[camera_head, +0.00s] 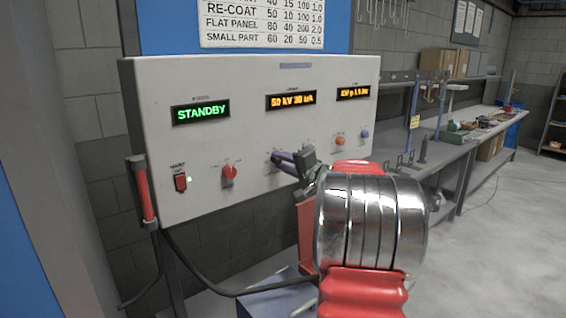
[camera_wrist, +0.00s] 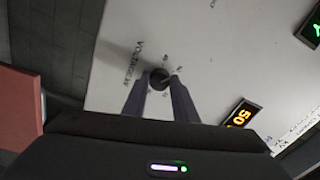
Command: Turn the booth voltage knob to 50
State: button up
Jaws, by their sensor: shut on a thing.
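The voltage knob (camera_wrist: 159,79) is a small dark knob on the white panel (camera_wrist: 110,80), beside a printed "VOLTAGE kV" label in the wrist view. My gripper (camera_wrist: 160,92) is shut on it, one finger on each side. In the head view my gripper (camera_head: 275,158) reaches the panel's lower middle and mostly hides this knob. The middle display (camera_head: 291,101) shows orange text that appears to read 50 kV 30 uA. The knob's scale marks are too small to read.
A red knob (camera_head: 229,173) is left of my gripper; an orange knob (camera_head: 340,140) and a blue knob (camera_head: 364,134) are right. A green display (camera_head: 201,112) reads STANDBY. A red rocker switch (camera_head: 180,183) sits lower left. A workbench (camera_head: 470,143) stands at right.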

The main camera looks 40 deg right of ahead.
jog(key=shift+a+f, duration=0.1)
jog(key=shift+f, duration=0.25)
jog(key=o, duration=1)
jog(key=shift+r, duration=0.2)
jog(key=shift+o, duration=0.2)
jog(key=s+a, duration=0.1)
jog(key=s, duration=1.2)
jog(key=shift+s+a+r, duration=0.25)
jog(key=shift+s+r, duration=0.05)
jog(key=shift+r, duration=0.05)
